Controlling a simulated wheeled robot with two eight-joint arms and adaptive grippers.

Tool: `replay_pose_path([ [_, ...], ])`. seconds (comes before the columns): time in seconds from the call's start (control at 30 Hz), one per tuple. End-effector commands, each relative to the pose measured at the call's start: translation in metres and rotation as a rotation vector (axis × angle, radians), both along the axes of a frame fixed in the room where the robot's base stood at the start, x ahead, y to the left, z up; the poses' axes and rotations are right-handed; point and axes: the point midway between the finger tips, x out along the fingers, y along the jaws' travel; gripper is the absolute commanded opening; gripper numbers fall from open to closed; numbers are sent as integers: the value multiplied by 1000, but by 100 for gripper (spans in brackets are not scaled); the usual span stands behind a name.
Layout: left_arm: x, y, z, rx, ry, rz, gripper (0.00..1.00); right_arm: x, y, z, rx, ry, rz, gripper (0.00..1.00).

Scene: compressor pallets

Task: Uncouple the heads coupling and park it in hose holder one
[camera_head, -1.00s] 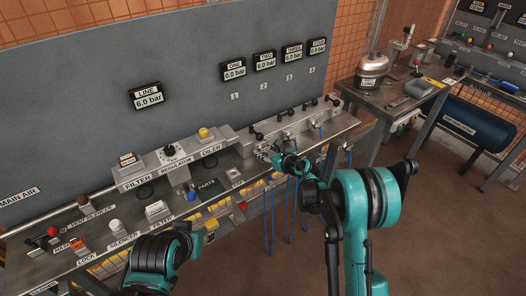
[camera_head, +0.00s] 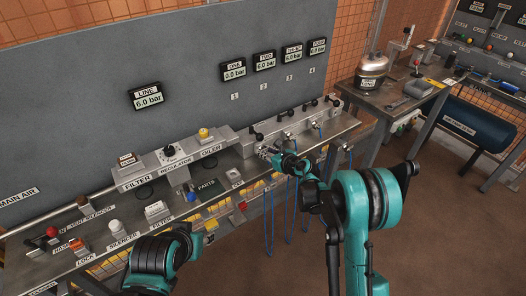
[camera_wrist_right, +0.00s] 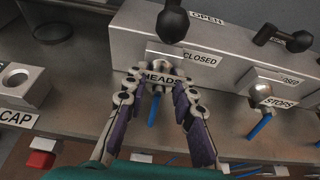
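The heads coupling (camera_wrist_right: 159,69) sits at the front of the grey valve block in the right wrist view, its HEADS label (camera_wrist_right: 160,78) across it. A blue hose (camera_wrist_right: 154,109) hangs below it. My right gripper (camera_wrist_right: 161,82) has its fingers spread on either side of the coupling, tips level with the label; I see no clear contact. In the head view my right gripper (camera_head: 267,151) reaches the bench's valve row. My left gripper (camera_head: 207,238) is low at the left front, mostly hidden by its arm. I cannot make out hose holder one.
The stops coupling (camera_wrist_right: 262,93) stands close on the right with its own blue hose. Black valve levers (camera_wrist_right: 172,24) rise behind, above a CLOSED label. A grey block with a round hole (camera_wrist_right: 18,81) is at left near a CAP label. Gauge ONE (camera_head: 233,71) reads 0.0 bar.

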Motion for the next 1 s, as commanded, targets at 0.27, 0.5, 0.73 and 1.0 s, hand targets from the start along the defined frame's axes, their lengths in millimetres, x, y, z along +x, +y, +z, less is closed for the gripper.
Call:
replay_pose_path([
  [0.27, 0, 0, 0, 0, 0, 0, 40, -1, -1, 0, 0, 0, 0, 0],
  [0.5, 0, 0, -3, 0, 0, 0, 40, -8, -7, -1, 0, 0, -1, 0],
  [0.73, 0, 0, -5, 0, 0, 0, 40, -16, -12, -1, 0, 0, -1, 0],
  [1.0, 0, 0, -7, 0, 0, 0, 40, -25, -18, -1, 1, 1, 0, 0],
])
